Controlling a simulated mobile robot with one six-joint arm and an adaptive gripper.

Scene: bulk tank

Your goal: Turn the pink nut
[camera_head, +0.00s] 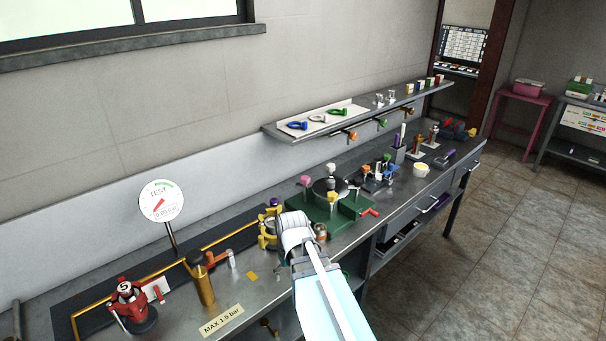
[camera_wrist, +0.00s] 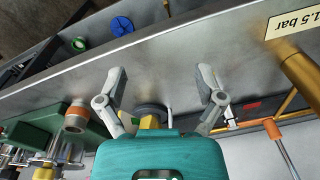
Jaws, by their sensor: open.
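A small pink knob (camera_head: 305,181), which looks like the pink nut, stands at the left rear corner of a green block (camera_head: 347,212) on the workbench. I cannot make out a pink part in the wrist view. My gripper (camera_wrist: 162,75) is open, with its two fingers spread over the grey bench top and nothing held between them. A yellow part (camera_wrist: 150,121) and a grey round part show beyond the palm. In the head view my arm hides the fingers, which are in front of and left of the green block. The green block (camera_wrist: 28,136) also shows at the left of the wrist view.
A yellow clamp-like fixture (camera_head: 268,238) stands just left of my wrist. A copper-coloured cylinder (camera_wrist: 77,117) is beside the block. A brass cylinder (camera_head: 204,285), a red device (camera_head: 130,303) and a TEST gauge (camera_head: 161,201) stand further left. A shelf (camera_head: 345,115) runs above the bench.

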